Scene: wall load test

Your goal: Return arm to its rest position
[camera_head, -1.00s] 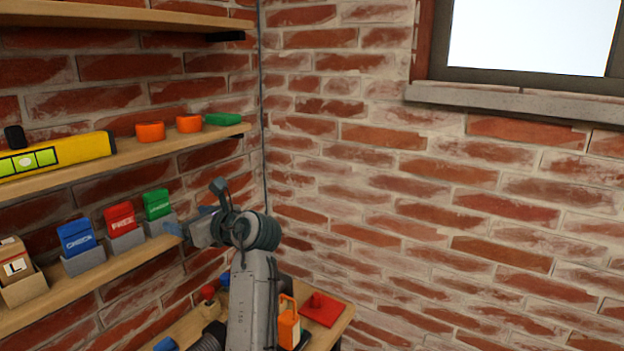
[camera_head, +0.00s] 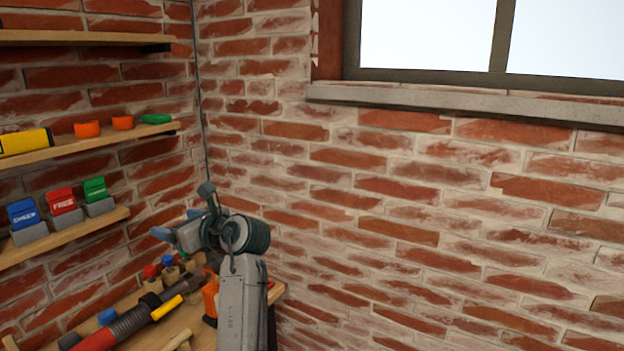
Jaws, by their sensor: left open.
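My left arm (camera_head: 243,300) rises from the bottom of the head view, left of centre. Its wrist is bent to the left. My left gripper (camera_head: 165,226) is open and points toward the shelves, with nothing seen between its fingers. It is in front of the brick corner, above the workbench and to the right of the middle shelf's end. My right gripper is not in view.
A lower shelf (camera_head: 75,240) holds blue, red and green labelled blocks in grey holders. The shelf above (camera_head: 90,146) bears orange and green items and a yellow level (camera_head: 25,142). A cluttered workbench (camera_head: 185,322) lies below. A window (camera_head: 430,35) is at upper right.

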